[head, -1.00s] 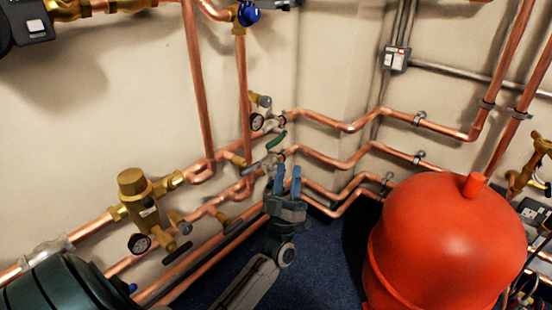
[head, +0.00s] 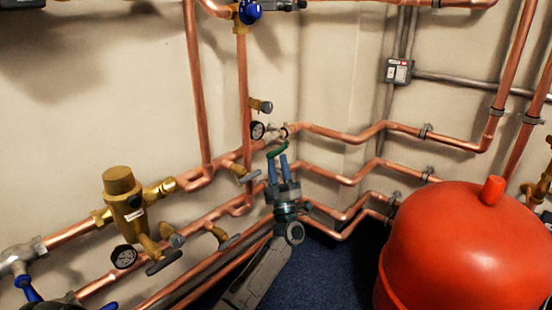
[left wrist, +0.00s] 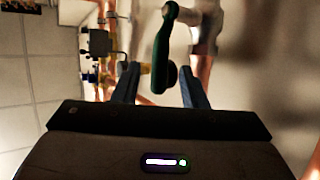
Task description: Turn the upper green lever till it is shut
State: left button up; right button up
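The upper green lever (head: 279,151) sits on the copper pipework near the wall corner, just below a round gauge. It also shows as a long, dark green handle in the left wrist view (left wrist: 162,48). My left gripper (head: 278,163) is just below the lever, its blue fingers pointing up at it. In the left wrist view the fingers (left wrist: 162,78) stand apart, with the lever's free end between them and a gap on each side. I cannot tell whether either finger touches it. My right gripper is not in view.
A red tank (head: 455,250) stands at the right. Copper pipes (head: 335,175) run along both walls around the gripper. A brass valve (head: 123,195) and a lower gauge (head: 124,257) are at the left. Blue floor (head: 335,275) is clear between pipes and tank.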

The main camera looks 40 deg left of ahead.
aim_at(276, 153)
pick_arm(q)
jog(key=shift+b+x, duration=0.4)
jog(key=shift+x, duration=1.55)
grip_shut()
